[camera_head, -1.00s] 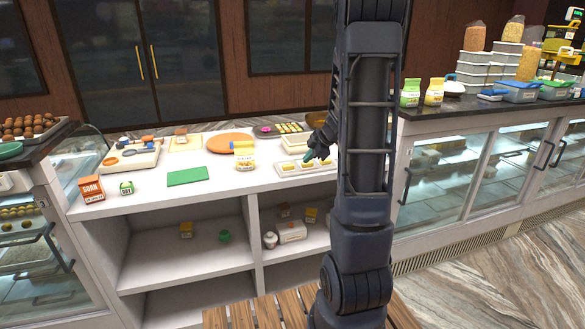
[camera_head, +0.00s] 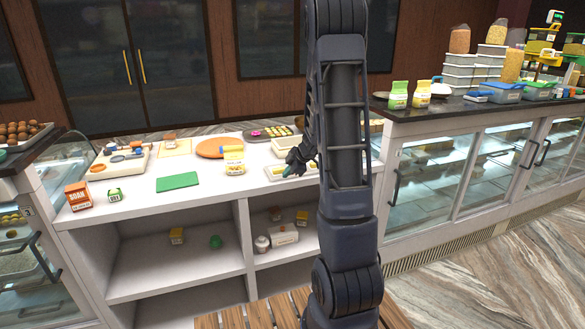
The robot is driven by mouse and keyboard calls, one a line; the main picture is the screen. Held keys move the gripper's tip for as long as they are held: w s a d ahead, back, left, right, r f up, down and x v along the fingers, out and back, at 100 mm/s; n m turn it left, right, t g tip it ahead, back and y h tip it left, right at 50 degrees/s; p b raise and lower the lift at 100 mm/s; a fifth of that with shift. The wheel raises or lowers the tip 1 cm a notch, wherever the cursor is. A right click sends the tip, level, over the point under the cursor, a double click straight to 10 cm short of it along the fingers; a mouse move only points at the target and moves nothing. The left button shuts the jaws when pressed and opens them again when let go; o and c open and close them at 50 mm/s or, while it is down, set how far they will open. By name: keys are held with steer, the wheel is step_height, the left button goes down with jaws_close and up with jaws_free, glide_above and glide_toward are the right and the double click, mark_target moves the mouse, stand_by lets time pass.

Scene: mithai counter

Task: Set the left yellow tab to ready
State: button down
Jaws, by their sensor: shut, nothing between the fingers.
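A shallow white tray (camera_head: 270,177) lies near the front right of the white counter, with small yellow pieces (camera_head: 277,171) in it. They are too small to read, and I cannot make out whether they are tabs or how they are set. My gripper (camera_head: 287,172) is shut and empty, pointing down and left. My arm hides the counter's right end.
A green mat (camera_head: 178,182), a yellow-and-white packet (camera_head: 234,160) and a round orange board (camera_head: 219,148) lie to the left. A pale box (camera_head: 285,145) stands behind the gripper. An orange-red carton (camera_head: 78,196) stands at the far left. The counter's front is mostly clear.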

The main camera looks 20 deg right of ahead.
mark_target(279, 170)
steer(key=w, duration=0.2)
steer(key=w+f, duration=0.1)
steer(key=shift+a+f, duration=0.1)
steer(key=shift+a, duration=0.2)
steer(key=shift+w, duration=0.85)
steer(key=shift+w, duration=3.05)
steer(key=s, duration=0.4)
steer(key=shift+s, duration=0.25)
steer(key=v, duration=1)
steer(key=shift+w, duration=0.15)
